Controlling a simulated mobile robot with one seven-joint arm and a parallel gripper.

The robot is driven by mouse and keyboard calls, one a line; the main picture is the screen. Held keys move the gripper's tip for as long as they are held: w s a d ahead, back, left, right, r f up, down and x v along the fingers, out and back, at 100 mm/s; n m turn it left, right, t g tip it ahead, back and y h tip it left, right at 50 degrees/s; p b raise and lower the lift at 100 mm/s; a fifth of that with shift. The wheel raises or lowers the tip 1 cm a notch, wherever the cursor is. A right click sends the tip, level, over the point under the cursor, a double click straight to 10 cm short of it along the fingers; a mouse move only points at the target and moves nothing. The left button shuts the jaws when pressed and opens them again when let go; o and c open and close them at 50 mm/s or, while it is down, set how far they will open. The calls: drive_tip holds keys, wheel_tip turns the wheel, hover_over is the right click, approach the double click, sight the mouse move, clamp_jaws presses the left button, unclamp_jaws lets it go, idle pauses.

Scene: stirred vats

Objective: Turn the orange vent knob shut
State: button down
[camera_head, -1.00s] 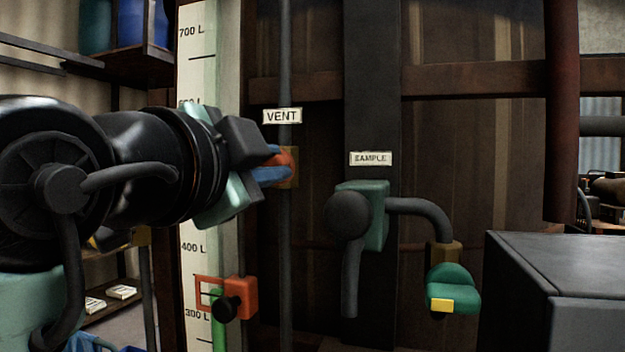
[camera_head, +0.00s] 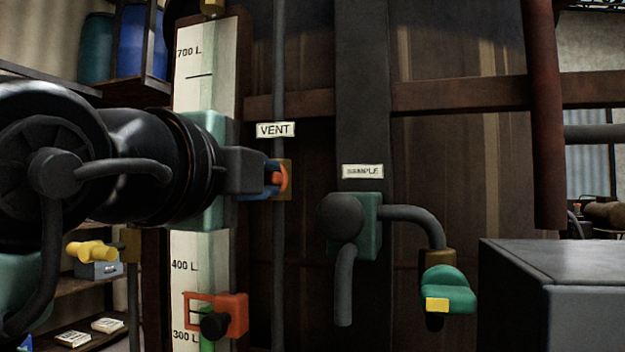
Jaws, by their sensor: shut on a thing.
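The orange vent knob (camera_head: 284,179) sits on a brass-coloured fitting (camera_head: 288,167) on the thin vertical pipe, below the VENT label (camera_head: 276,130). My gripper (camera_head: 276,180) reaches in from the left with its blue fingertips closed around the knob. The fingers and gripper body hide most of the knob, so its full shape does not show.
To the right is the SAMPLE valve (camera_head: 370,228) with a grey lever and a curved pipe ending in a green-handled tap (camera_head: 446,290). A red slider frame (camera_head: 234,312) sits on the level gauge (camera_head: 190,250) below my arm. A dark box (camera_head: 550,300) stands at lower right.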

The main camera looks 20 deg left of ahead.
idle(0.3)
drive_tip(key=c, duration=0.8)
unclamp_jaws()
